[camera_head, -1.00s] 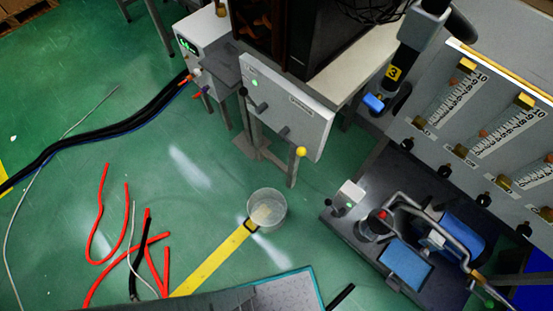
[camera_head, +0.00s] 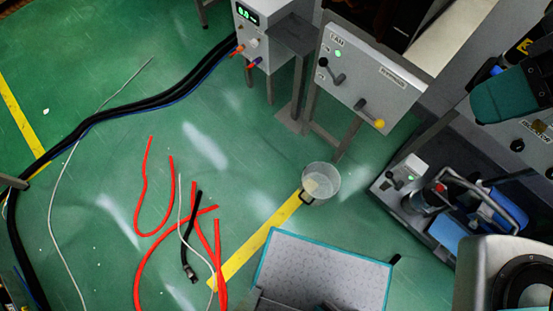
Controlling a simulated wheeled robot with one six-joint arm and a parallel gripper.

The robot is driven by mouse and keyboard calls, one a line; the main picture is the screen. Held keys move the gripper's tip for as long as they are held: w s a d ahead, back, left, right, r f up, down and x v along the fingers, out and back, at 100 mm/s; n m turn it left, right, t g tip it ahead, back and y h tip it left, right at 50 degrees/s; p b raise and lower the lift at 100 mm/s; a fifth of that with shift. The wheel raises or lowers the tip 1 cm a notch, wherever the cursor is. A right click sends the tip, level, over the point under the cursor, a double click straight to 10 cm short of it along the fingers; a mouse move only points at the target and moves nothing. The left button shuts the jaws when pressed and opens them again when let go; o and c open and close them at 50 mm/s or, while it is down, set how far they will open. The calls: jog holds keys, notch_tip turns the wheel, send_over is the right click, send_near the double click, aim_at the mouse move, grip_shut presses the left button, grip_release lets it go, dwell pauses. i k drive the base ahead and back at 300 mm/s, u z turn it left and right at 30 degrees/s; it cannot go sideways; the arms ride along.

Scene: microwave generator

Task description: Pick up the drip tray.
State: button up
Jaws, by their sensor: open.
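A flat, light blue rectangular piece (camera_head: 447,236), which looks like the drip tray, lies on the dark pump skid at the right, in front of the pump. I cannot be sure that it is the drip tray. Its lower right side is close to my grey arm link in the picture. My gripper is not in view; only teal and grey parts of my arm show along the right edge.
A clear round container (camera_head: 321,182) stands on the green floor at the end of a yellow line. Red hoses (camera_head: 150,190) and black cables (camera_head: 130,115) lie at left. A grey switch panel (camera_head: 365,75) stands above.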

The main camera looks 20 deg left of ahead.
aim_at(444, 229)
jog(key=u, duration=1.3)
jog(key=k, duration=0.75)
jog(key=z, duration=0.35)
jog(key=i, duration=0.65)
jog(key=z, duration=1.85)
